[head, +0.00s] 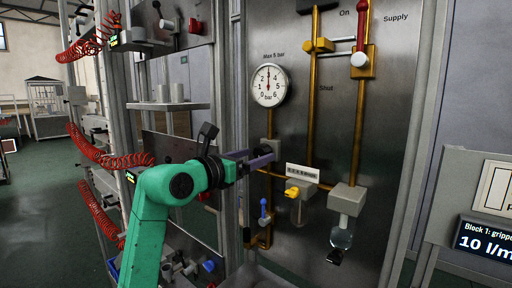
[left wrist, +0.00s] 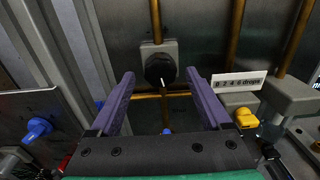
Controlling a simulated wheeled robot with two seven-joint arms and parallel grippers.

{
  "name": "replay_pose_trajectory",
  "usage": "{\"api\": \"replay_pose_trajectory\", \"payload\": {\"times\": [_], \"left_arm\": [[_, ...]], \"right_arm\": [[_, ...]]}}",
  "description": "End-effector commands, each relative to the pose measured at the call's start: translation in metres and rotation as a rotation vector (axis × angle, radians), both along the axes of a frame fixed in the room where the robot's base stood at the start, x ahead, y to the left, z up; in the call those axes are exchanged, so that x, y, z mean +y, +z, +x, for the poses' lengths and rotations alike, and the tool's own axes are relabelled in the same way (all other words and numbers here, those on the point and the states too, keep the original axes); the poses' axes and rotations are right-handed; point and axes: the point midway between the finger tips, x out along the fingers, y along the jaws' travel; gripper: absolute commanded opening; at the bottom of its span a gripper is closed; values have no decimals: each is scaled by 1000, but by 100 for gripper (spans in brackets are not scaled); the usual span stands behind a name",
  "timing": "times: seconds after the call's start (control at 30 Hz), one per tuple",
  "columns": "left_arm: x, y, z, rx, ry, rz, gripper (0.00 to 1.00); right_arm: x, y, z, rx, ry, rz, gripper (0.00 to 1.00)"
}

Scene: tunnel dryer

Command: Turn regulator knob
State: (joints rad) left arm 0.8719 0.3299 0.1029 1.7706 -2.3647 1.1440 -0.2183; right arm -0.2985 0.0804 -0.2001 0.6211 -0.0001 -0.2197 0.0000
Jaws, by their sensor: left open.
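The regulator knob (left wrist: 160,70) is round and black with a white pointer mark. It sits on a grey block in the left wrist view, straight ahead between the fingertips as seen there. In the head view my gripper hides the knob, and part of the grey regulator block (head: 268,146) shows behind it, below the pressure gauge (head: 269,85). The gauge needle points about straight up, near 3. My left gripper (head: 262,157) is open, its two purple fingers spread and empty, pointing at the panel. Whether the fingers touch the knob I cannot tell. My right gripper is out of view.
A lubricator with a yellow knob (head: 292,192) and a drops label (head: 303,172) stands right of the regulator. A blue-handled valve (head: 264,212) is below. A red-handled supply valve (head: 361,45) is upper right. Red coiled hoses (head: 102,155) hang at left.

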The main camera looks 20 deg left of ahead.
Motion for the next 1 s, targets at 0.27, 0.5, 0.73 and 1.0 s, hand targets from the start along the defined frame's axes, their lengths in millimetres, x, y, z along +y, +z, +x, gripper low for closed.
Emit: {"api": "replay_pose_trajectory", "payload": {"times": [0.27,0.5,0.73,1.0], "left_arm": [[-4,-1,10,0,0,1,81],[-4,-1,9,-1,0,1,16],[-4,0,9,1,0,-4,0],[-4,0,9,30,0,-74,0]], "right_arm": [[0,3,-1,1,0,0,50],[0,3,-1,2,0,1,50],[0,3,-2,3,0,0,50],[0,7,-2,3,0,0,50]]}}
